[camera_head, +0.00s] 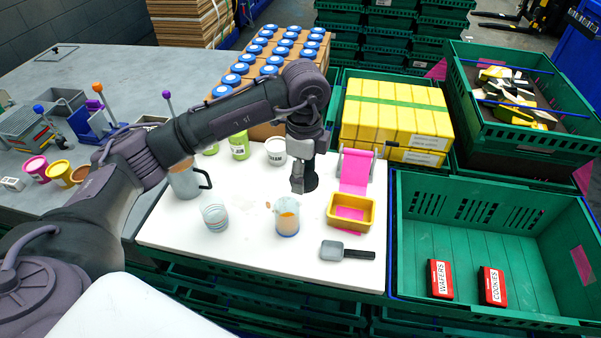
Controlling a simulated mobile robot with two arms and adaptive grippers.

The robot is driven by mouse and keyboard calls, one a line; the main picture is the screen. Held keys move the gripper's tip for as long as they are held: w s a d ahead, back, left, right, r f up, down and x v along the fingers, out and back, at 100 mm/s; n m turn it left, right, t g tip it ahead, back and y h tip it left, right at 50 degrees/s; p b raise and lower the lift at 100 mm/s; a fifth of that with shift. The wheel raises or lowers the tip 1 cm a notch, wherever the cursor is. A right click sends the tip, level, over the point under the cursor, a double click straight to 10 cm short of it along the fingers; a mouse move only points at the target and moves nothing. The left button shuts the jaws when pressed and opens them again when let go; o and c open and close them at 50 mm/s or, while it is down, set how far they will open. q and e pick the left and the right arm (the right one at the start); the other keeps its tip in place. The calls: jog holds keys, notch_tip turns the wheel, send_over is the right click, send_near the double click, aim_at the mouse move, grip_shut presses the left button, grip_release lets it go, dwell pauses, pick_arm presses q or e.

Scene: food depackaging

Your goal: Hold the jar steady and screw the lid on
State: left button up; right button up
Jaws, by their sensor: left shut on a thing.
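My left gripper (297,184) reaches in from the left and points down above the white board. It is shut on a dark round piece (311,181), which looks like a lid; the fingers hide part of it. I cannot tell if the piece touches the board. A clear jar-like container (215,217) stands open on the board to the lower left of the gripper. My right gripper is not in view.
A green crate (490,213) at right holds red boxes (440,279). The board's front left is clear.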

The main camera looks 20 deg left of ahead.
pick_arm(q)
jog(key=m, duration=0.5)
jog(key=shift+s+d+r, duration=0.15)
jog(key=shift+s+r, duration=0.15)
jog(key=shift+s, duration=0.1)
jog(key=m, duration=0.3)
jog(key=shift+s+r, duration=0.2)
jog(key=m, duration=0.4)
jog(key=s+m, duration=0.1)
jog(key=m, duration=0.1)
jog(key=shift+d+r+m, duration=0.2)
jog(key=shift+r+m, duration=0.1)
jog(key=s+r+n, duration=0.1)
jog(key=s+n, duration=0.2)
jog(key=n, duration=1.3)
jog(key=s+d+r+n, duration=0.1)
jog(key=s+n, duration=0.3)
jog(key=n, duration=1.1)
jog(key=shift+r+n, duration=0.4)
jog(key=shift+r, duration=0.1)
